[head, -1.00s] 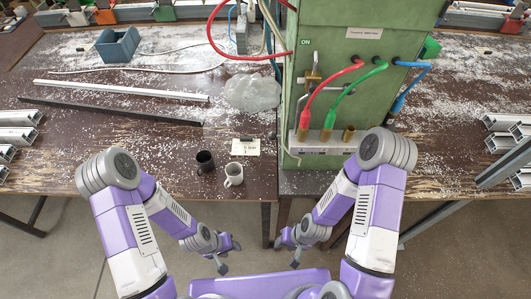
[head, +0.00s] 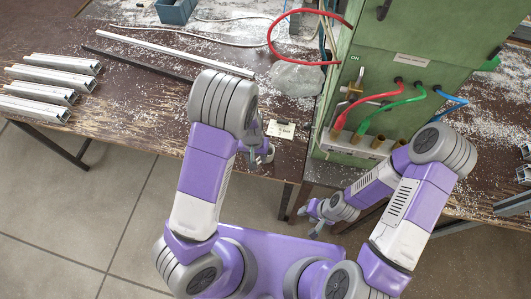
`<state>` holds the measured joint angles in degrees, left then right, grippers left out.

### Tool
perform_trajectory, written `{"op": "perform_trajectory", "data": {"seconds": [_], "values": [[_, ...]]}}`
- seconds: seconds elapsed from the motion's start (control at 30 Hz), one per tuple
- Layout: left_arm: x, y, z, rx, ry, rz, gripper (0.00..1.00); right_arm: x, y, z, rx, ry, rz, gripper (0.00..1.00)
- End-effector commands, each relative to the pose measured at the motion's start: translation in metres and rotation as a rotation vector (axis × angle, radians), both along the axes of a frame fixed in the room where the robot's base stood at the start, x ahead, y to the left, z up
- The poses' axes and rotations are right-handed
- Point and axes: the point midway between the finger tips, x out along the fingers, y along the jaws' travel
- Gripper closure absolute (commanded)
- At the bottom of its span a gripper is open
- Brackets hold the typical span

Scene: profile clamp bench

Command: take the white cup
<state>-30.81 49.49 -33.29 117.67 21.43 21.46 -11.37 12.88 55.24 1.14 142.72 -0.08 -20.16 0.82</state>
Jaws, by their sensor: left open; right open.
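I cannot make out the white cup in the head view now; my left arm and gripper cover the bench edge near the paper label, where the cups stood. The dark cup is hidden there too. My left gripper (head: 262,153) is over the bench's front edge, just below the small paper label (head: 281,129). It is open, but its fingers are small and partly covered by my arm. My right gripper (head: 312,218) is open and empty, in front of the bench and below its edge.
The green machine cabinet (head: 390,57) with red, green and blue hoses stands right of the label. A crumpled clear bag (head: 297,78) lies behind the label. Metal profiles (head: 45,88) lie at the left, with long bars (head: 180,48) behind. The bench's left front is clear.

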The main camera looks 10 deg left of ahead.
Motion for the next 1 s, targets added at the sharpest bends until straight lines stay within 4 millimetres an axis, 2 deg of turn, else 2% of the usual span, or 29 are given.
{"op": "perform_trajectory", "data": {"seconds": [0.4,0.5,0.73,1.0], "values": [[0.007,-0.002,-0.057,0.0,0.003,0.002,0.53,0.0,0.0,-0.004,0.0,0.0,0.0,0.57],[0.007,-0.003,-0.063,0.0,0.002,0.001,0.53,0.0,0.0,-0.004,0.0,0.0,0.0,0.57],[0.007,-0.003,-0.063,-0.001,0.001,0.001,0.53,0.0,0.0,-0.004,0.0,0.0,0.0,0.57],[0.007,-0.003,-0.063,0.0,0.001,0.001,0.94,0.0,0.0,-0.004,0.0,0.0,0.0,0.57]]}}
